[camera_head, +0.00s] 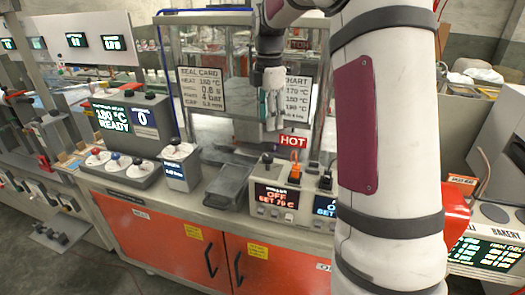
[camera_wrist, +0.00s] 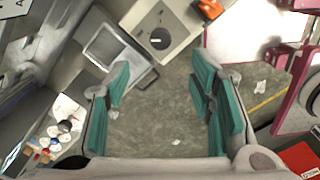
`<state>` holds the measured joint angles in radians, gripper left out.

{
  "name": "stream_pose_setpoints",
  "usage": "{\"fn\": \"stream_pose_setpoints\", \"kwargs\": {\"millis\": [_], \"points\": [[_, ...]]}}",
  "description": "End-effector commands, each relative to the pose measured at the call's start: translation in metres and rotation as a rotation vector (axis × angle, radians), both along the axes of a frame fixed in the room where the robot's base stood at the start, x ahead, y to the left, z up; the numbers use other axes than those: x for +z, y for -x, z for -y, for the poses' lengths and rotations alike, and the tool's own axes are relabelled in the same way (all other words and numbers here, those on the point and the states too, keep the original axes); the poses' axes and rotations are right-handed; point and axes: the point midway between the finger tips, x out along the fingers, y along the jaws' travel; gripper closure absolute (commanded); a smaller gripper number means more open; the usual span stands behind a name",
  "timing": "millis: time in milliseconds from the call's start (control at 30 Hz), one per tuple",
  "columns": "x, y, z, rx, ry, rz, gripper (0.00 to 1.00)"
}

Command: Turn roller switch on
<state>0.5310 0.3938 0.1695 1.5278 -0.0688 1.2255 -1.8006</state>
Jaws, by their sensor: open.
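A pale control box (camera_head: 276,203) on the counter has a display (camera_head: 275,195) reading OFF and SET 79 C. A small dark knob (camera_head: 267,159) and an orange part (camera_head: 295,168) are on its top. The wrist view shows a box with a round dark knob (camera_wrist: 160,39) and an orange part (camera_wrist: 209,8) near the top edge. I see no legible label naming a roller switch, so I cannot tell which control it is. My gripper (camera_head: 271,112) hangs above and behind the box; its teal fingers (camera_wrist: 164,105) are apart, with nothing between them.
A grey tray (camera_head: 229,186) lies left of the box. A second display box (camera_head: 323,207) is partly hidden by my arm. A panel with several knobs (camera_head: 118,172) and a READY display (camera_head: 112,115) stand left.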

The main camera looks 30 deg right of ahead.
Motion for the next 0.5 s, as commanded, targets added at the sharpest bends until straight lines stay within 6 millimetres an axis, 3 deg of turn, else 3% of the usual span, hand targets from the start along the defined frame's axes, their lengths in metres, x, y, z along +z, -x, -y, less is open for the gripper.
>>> {"fn": "stream_pose_setpoints", "kwargs": {"millis": [500], "points": [[-0.097,0.002,-0.001,0.000,-0.001,-0.004,0.51]]}}
